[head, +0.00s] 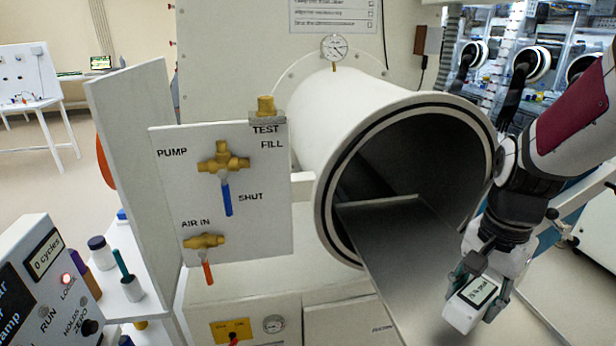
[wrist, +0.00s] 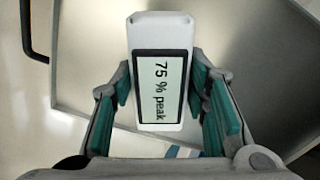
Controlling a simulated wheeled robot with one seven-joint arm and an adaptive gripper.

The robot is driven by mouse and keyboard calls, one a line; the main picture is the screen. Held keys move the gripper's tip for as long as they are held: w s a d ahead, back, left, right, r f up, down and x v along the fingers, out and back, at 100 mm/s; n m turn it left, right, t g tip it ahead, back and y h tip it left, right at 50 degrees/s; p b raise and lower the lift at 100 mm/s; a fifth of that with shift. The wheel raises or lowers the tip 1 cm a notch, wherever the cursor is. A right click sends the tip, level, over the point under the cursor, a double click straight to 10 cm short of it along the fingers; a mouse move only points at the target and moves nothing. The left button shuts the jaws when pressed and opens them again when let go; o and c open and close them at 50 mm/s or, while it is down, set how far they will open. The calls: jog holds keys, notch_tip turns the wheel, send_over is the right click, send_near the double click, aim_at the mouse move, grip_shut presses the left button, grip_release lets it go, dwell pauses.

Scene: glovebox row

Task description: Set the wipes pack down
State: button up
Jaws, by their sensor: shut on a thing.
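I see no wipes pack in either view. My gripper (head: 480,289) is at the lower right of the head view, shut on a white handheld meter (head: 461,316). The wrist view shows the meter (wrist: 160,35) between the green finger pads, its screen reading "75 % peak". The grey metal tray (head: 395,235) sticks out of the round white chamber's open mouth. The gripper and meter are at the tray's right front side. The wrist view shows the tray (wrist: 85,85) behind the meter. I cannot tell whether the meter touches it.
The open chamber (head: 330,110) is dark inside. A valve panel (head: 165,225) with brass valves stands left of it. A shelf (head: 130,305) with small bottles and a box with a "0 cycles" display (head: 45,255) are further left. The tray's visible surface is bare.

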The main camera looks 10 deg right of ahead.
jog(key=w, duration=0.2)
jog(key=w+d, duration=0.1)
jog(key=w, duration=0.4)
jog(key=shift+d+f, duration=0.3)
jog(key=shift+f+p, duration=0.3)
jog(key=shift+f, duration=1.45)
jog(key=shift+f, duration=0.2)
jog(key=o, duration=1.2)
jog(key=shift+o, duration=0.2)
jog(key=shift+r, duration=0.1)
notch_tip(320, 180, up, 12)
jog(key=s+a+r+n+t, duration=0.2)
jog(key=s+a+n, duration=0.4)
jog(key=a, duration=0.2)
jog(key=s+a+r+n+t, duration=0.3)
jog(key=s+a+n, duration=0.2)
jog(key=a+n, duration=0.2)
jog(key=shift+s+a+r+b, duration=0.25)
jog(key=shift+s+a+b, duration=0.1)
jog(key=shift+a, duration=0.2)
